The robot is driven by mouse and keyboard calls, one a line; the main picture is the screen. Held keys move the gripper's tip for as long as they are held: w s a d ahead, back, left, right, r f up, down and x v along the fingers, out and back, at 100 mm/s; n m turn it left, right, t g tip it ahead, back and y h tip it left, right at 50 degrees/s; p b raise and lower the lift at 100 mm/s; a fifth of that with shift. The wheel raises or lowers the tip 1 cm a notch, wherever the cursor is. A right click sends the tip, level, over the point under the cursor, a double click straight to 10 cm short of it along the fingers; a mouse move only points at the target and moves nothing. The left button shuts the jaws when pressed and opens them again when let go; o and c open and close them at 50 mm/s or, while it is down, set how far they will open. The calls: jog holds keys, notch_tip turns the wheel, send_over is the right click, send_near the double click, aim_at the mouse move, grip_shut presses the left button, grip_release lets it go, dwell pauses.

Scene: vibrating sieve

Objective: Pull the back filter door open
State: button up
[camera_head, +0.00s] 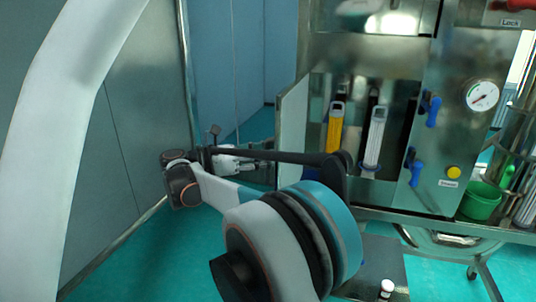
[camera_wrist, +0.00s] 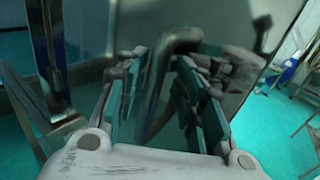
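The filter door (camera_head: 292,122) is a metal panel standing swung outward at the left side of the machine's opening. In the wrist view a shiny door panel (camera_wrist: 235,90) fills the middle, with a bent tubular handle (camera_wrist: 160,85) on it. My gripper (camera_wrist: 165,70) is open, with one finger on each side of the handle. I cannot tell whether either finger touches it. In the head view my gripper (camera_head: 238,162) is low at the left of the door, partly hidden behind my arm. Inside the opening are a yellow filter (camera_head: 335,130) and a white filter (camera_head: 375,138).
A pressure gauge (camera_head: 482,95), blue valve handles (camera_head: 432,110) and a yellow button (camera_head: 453,172) are on the machine's front. A green bucket (camera_head: 481,200) stands at the right. A grey wall (camera_head: 130,130) borders the left. Teal floor (camera_head: 150,260) is clear between.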

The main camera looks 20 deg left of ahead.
jog(key=shift+w+d, duration=0.2)
jog(key=shift+w, duration=0.1)
jog(key=v, duration=1.2)
